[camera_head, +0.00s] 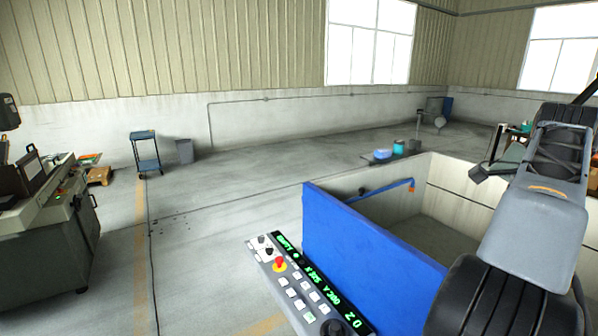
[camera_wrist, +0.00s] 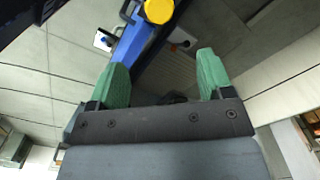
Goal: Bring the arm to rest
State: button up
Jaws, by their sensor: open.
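My gripper (camera_wrist: 158,82) shows in the wrist view with its two green fingers spread wide apart. It is open, and nothing sits between the fingers. In the head view my arm rises at the right side of the picture, folded above and beside the tank. The fingers cannot be made out clearly there. In the wrist view a blue bar with a round yellow end (camera_wrist: 158,10) lies beyond the fingers, apart from them.
A control panel (camera_head: 300,283) with a red button and a blue wall (camera_head: 365,265) of an open tank (camera_head: 432,190) stand close in front. A machine (camera_head: 50,230) stands at left. A trolley (camera_head: 146,152) and bin (camera_head: 184,150) stand at the far wall. The middle floor is clear.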

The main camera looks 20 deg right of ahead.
jog(key=w+f+n+h, duration=0.1)
jog(key=w+f+n, duration=0.3)
jog(key=f+n, duration=0.3)
jog(key=w+a+f+n+t+h, duration=0.1)
jog(key=w+a+f+n, duration=0.3)
jog(key=a, duration=0.2)
jog(key=w+a+f+n+t, duration=0.1)
jog(key=w+a+f+n, duration=0.25)
jog(key=a, duration=0.35)
jog(key=a+f+n+t, duration=0.1)
jog(key=a+f+n, duration=0.1)
jog(key=a, duration=0.6)
jog(key=a+f+n+t+y, duration=0.1)
jog(key=a+f+n, duration=0.1)
jog(key=a+n, duration=0.3)
jog(key=a+f+n+y, duration=0.1)
jog(key=a+f+n, duration=0.1)
jog(key=a, duration=0.8)
jog(key=shift+s+a+n+t, duration=0.35)
jog(key=shift+a+n+t, duration=0.05)
jog(key=shift+n, duration=0.45)
